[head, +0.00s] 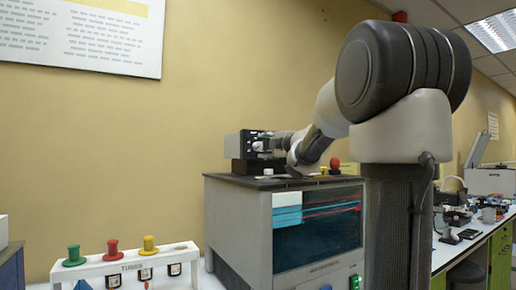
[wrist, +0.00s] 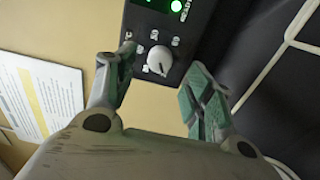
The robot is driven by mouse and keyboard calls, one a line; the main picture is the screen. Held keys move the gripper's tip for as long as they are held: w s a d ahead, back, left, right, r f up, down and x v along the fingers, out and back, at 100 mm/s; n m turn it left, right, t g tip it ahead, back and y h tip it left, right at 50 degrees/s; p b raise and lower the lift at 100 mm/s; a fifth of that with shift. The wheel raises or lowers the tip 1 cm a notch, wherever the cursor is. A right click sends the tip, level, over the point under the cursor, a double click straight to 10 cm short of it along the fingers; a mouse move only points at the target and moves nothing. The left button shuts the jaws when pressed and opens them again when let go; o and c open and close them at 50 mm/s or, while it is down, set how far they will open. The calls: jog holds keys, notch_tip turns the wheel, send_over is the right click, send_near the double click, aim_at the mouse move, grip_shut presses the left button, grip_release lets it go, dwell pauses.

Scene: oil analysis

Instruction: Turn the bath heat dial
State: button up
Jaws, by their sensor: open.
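The heat dial (wrist: 160,59) is a round white-grey knob with a pointer line, set on a black control panel (wrist: 148,30) with small markings around it. In the wrist view my gripper (wrist: 162,62) is open, with one green-padded finger on either side of the dial in the picture. I cannot tell whether the fingers touch it. In the head view the dark control unit (head: 240,146) sits on top of a grey cabinet-like bath (head: 237,215), and my gripper (head: 285,146) is close to its front face. The arm partly hides that face.
A red ball-topped knob (head: 335,163) stands on the bath top near my arm. A white rack (head: 120,266) with green, red and yellow knobs is at lower left. A cluttered bench (head: 470,240) runs along the right.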

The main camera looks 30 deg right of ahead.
aim_at(259, 147)
jog(key=w, duration=0.5)
jog(key=shift+w+a, duration=0.1)
jog(key=shift+w, duration=0.1)
jog(key=shift+c, duration=0.2)
jog(key=c, duration=1)
